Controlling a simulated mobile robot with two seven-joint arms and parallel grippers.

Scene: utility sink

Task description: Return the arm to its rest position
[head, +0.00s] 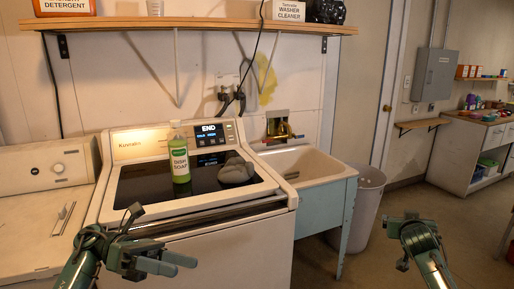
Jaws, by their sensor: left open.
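My left gripper (155,240) is at the lower left, in front of the white washing machine (225,250). Its fingers are spread apart with nothing between them. My right arm comes up at the lower right, and its dark green gripper (413,232) shows over the floor, apart from any object. Whether its fingers are open or shut is unclear. A green soap bottle (180,160) stands upright on the washer's dark lid, with a grey cloth-like lump (236,168) to its right. Neither gripper touches them.
A utility sink (300,163) on a blue-green stand is right of the washer, with a grey bin (365,210) beside it. A wooden shelf (190,23) spans the wall above. A second white appliance (45,180) stands at left. Floor at right is mostly clear.

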